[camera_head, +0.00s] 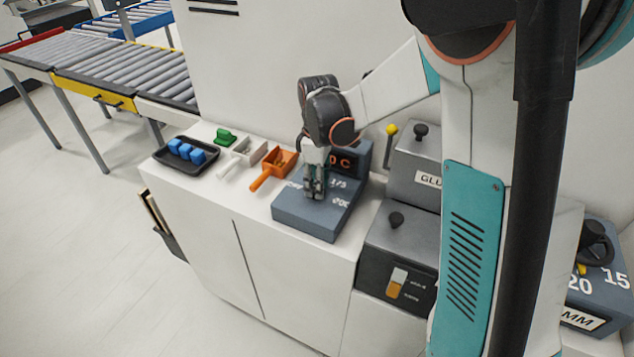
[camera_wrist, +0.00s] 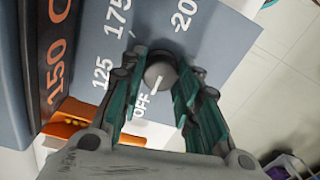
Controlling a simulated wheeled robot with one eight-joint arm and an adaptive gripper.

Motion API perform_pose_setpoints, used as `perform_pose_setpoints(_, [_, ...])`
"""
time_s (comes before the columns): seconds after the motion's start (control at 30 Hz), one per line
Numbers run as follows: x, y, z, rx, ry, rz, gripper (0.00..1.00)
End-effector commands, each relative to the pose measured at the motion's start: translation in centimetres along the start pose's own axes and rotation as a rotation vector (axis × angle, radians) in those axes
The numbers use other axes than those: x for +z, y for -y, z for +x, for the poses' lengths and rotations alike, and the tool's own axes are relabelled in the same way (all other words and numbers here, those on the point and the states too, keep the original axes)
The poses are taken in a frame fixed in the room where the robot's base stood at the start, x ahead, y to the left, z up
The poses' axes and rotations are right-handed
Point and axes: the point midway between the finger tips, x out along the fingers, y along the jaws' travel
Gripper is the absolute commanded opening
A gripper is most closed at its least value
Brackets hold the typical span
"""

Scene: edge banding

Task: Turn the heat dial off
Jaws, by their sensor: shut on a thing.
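The heat dial (camera_wrist: 160,74) is a round grey knob on the blue-grey heater box (camera_head: 300,214). In the wrist view its white pointer line points toward the OFF label (camera_wrist: 141,106). Labels 125, 175 and 20-something, partly cut off, stand around it. My gripper (camera_wrist: 162,82) reaches down onto the box with its fingers on both sides of the dial, shut on it. In the head view my gripper (camera_head: 315,188) hides the dial. An orange display (camera_wrist: 58,75) reads 150 C in the wrist view.
Orange (camera_head: 276,166) and white (camera_head: 241,156) scoop-like trays, a green piece (camera_head: 225,136) and a black tray (camera_head: 187,164) with blue blocks stand left of the box on the white cabinet (camera_head: 205,205). A grey glue unit (camera_head: 416,165) stands close on the right.

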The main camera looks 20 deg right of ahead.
Motion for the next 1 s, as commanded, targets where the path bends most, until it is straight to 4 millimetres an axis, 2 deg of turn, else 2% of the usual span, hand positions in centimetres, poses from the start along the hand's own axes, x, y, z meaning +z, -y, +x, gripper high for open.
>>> perform_pose_setpoints(0.27, [0.0, 0.0, 0.0, 0.0, 0.001, 0.0, 0.06])
perform_pose_setpoints(0.3, [0.0, 0.0, 0.0, 0.0, 0.001, 0.0, 0.37])
perform_pose_setpoints(0.37, [0.0, 0.0, 0.0, 0.0, 0.001, 0.001, 0.5])
perform_pose_setpoints(0.77, [0.0, 0.0, -0.3, 0.0, 0.001, 0.001, 0.51])
perform_pose_setpoints(0.87, [0.0, 0.0, -1.3, 0.0, 0.001, 0.001, 0.51])
perform_pose_setpoints(1.0, [0.0, 0.0, -3.8, 0.0, 0.001, 0.001, 0.51])
